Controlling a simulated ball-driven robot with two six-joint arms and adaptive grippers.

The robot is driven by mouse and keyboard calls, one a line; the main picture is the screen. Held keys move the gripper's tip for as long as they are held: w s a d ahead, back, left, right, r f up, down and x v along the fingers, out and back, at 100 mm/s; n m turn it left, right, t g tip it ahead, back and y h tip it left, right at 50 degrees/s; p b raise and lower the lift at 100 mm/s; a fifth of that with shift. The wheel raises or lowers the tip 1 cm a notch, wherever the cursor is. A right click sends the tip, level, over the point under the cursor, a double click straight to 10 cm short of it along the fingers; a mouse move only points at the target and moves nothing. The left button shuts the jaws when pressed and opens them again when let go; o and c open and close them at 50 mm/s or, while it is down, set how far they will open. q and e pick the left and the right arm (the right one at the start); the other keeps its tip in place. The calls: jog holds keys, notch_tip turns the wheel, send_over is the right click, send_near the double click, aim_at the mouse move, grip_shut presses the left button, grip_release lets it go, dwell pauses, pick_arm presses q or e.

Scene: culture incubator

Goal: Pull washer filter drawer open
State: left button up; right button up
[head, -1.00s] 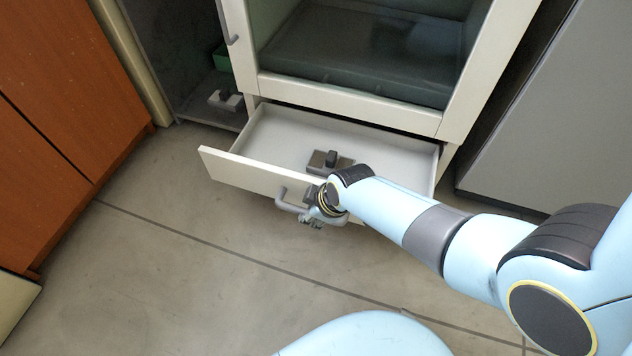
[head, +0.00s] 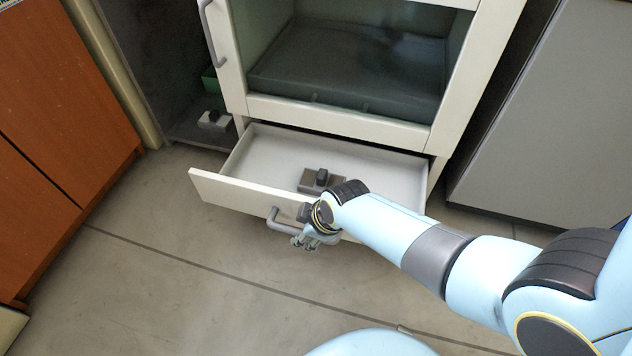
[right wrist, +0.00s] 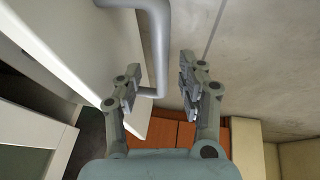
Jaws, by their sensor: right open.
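The white drawer (head: 225,188) under the glass-fronted cabinet stands pulled out, its inside visible. A grey bar handle (head: 274,218) is on its front. My right gripper (head: 308,240) is at the right part of this handle in the head view. In the right wrist view the handle (right wrist: 158,45) runs between the two open fingers of my right gripper (right wrist: 160,90), with gaps visible. The drawer front (right wrist: 75,40) is to the left there. My left gripper is not in view.
A grey block with a dark knob (head: 318,180) lies in the drawer. The glass-fronted cabinet (head: 340,121) stands above it. Wooden cupboards (head: 60,130) are at the left and a grey cabinet (head: 540,120) at the right. The floor (head: 180,270) before the drawer is clear.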

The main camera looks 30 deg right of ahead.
jog(key=v, duration=1)
jog(key=shift+s+r, duration=0.15)
jog(key=shift+r, duration=0.2)
